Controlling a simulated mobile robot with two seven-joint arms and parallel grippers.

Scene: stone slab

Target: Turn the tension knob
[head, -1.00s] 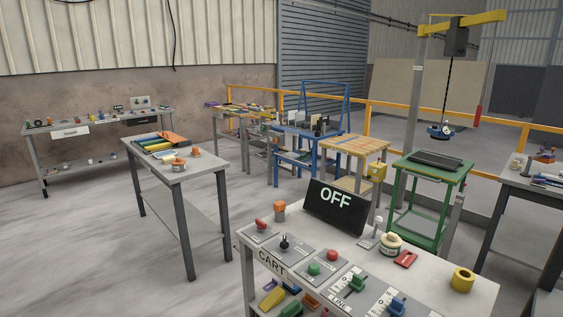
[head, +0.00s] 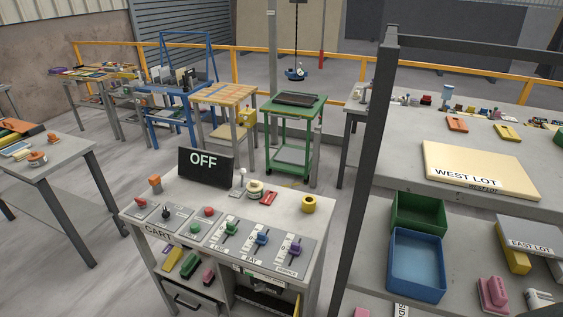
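No knob with a readable "tension" label shows, so I cannot tell which one it is. A console (head: 275,213) marked CART stands in front of me. On its left part are a small black knob or switch (head: 166,213), a red control (head: 141,202), a red button (head: 208,211) and a green button (head: 194,228). To their right are a green lever (head: 231,228), a blue lever (head: 262,237) and a purple lever (head: 295,248) on marked plates. A black display (head: 206,168) on the console reads OFF. Neither of my grippers shows.
A dark post (head: 371,160) rises right of the console, before a grey bench with a WEST LOT board (head: 480,168). Green (head: 418,212) and blue (head: 416,264) bins sit below. A green cart (head: 294,135) stands behind. Open floor lies left of the console.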

